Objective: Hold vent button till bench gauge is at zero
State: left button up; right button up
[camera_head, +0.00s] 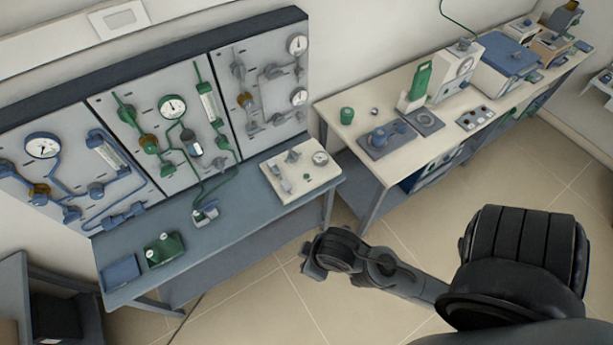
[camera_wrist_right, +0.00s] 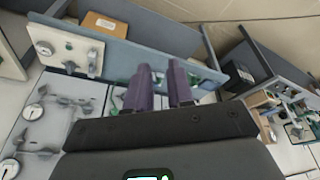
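The white plate (camera_head: 289,184) lies at the right end of the blue-grey bench. It carries a small round bench gauge (camera_head: 320,158) and several grey fittings; its needle is too small to read. Which fitting is the vent button I cannot tell. In the right wrist view the plate (camera_wrist_right: 82,50) is at upper left with its gauge (camera_wrist_right: 45,48). My right gripper (camera_wrist_right: 160,72) shows as two purple fingers apart with nothing between them. In the head view my right arm reaches in from lower right, its end over the floor in front of the bench, apart from the plate. My left gripper is not in view.
Upright panels (camera_head: 150,140) with gauges, pipes and valves stand behind the bench (camera_head: 225,227). A green box (camera_head: 164,249) and blue tray (camera_head: 120,272) sit at its left end. A second table (camera_head: 349,150) with instruments stands to the right. The floor between is open.

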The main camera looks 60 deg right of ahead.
grip_shut()
jog(key=shift+d, duration=0.15)
dwell(0.4)
dwell(0.9)
